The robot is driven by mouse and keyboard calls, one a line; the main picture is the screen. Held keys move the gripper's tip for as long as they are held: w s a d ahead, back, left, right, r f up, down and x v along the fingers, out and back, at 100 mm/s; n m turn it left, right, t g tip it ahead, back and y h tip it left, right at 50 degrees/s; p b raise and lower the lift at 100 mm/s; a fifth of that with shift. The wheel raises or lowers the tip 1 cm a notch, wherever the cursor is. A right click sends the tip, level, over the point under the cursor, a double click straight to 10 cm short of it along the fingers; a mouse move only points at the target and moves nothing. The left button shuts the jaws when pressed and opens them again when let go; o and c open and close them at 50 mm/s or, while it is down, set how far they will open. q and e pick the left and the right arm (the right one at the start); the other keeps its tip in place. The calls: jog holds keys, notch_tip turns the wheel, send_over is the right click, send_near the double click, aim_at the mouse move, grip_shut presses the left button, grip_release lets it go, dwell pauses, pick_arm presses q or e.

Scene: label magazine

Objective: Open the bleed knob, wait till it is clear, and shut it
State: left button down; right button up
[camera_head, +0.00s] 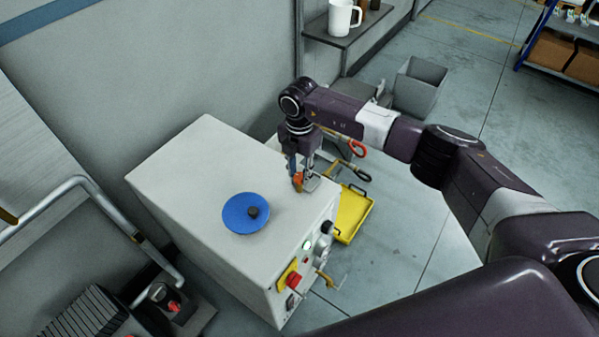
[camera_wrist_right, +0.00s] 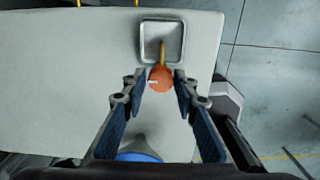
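The bleed knob, a round orange knob (camera_wrist_right: 160,78) with a small white mark, sits at the end of a brass stem in the right wrist view. The stem reaches over a small square metal cup (camera_wrist_right: 150,42). In the head view the orange knob (camera_head: 298,181) is at the far right corner of the white cabinet top (camera_head: 190,175). My right gripper (camera_wrist_right: 162,80) points down at it, its two fingers on either side with narrow gaps to the knob. My right gripper (camera_head: 302,176) partly hides the knob and cup in the head view. My left gripper is out of view.
The cabinet front carries a lit round gauge or lamp (camera_head: 307,245) and a red knob (camera_head: 293,281). A yellow tray (camera_head: 352,215) is beside the cabinet. A grey bin (camera_head: 418,88) stands behind my right arm.

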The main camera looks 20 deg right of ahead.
aim_at(300, 176)
jog(key=shift+o, duration=1.4)
notch_tip(300, 176, up, 12)
